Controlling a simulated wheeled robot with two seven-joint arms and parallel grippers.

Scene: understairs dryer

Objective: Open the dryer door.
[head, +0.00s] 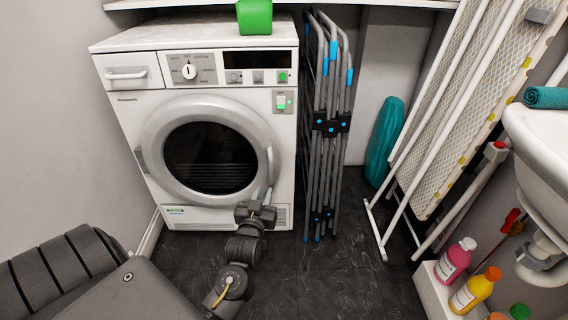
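The white dryer (120,130) stands against the back wall. Its round door (165,125) has a dark glass window (210,158) and looks closed, flush with the front. A pale upright door handle (270,165) is on the right side of the door ring. My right gripper is not in view.
A folded drying rack (325,130) stands close to the dryer's right side. A green box (254,16) is on top. An ironing board (480,110), a basin (545,145) and bottles (473,293) are at the right. Dark floor (330,275) is free in front.

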